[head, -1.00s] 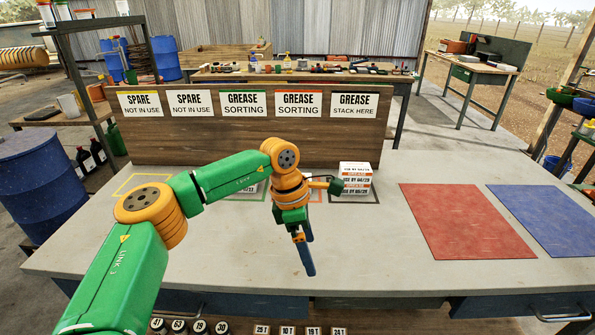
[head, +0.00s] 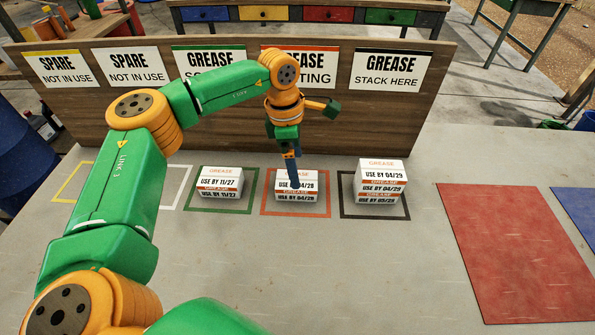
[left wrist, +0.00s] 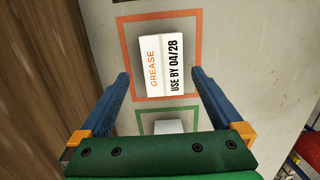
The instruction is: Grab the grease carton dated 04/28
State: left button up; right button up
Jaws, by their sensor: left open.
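I cannot tell the height gap. My right gripper is not in view.
A carton marked 11/27 (head: 220,183) stands in the green square on the left. A stack of cartons, top one 04/29 (head: 380,173), stands in the dark square on the right. A wooden sign board (head: 130,112) rises behind. A red mat (head: 515,250) lies far right.

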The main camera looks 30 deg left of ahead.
aim_at(307, 192)
pick_arm(q)
jog(key=f, duration=0.1)
jog(key=s+f+p, duration=0.1)
jog(key=shift+d+f, duration=0.1)
jog(key=shift+f, duration=0.25)
jog(key=shift+w+f, duration=0.25)
jog(key=shift+f, duration=0.95)
jog(key=shift+w+f, duration=0.1)
jog(key=shift+w, duration=0.05)
jog(key=c, duration=1.4)
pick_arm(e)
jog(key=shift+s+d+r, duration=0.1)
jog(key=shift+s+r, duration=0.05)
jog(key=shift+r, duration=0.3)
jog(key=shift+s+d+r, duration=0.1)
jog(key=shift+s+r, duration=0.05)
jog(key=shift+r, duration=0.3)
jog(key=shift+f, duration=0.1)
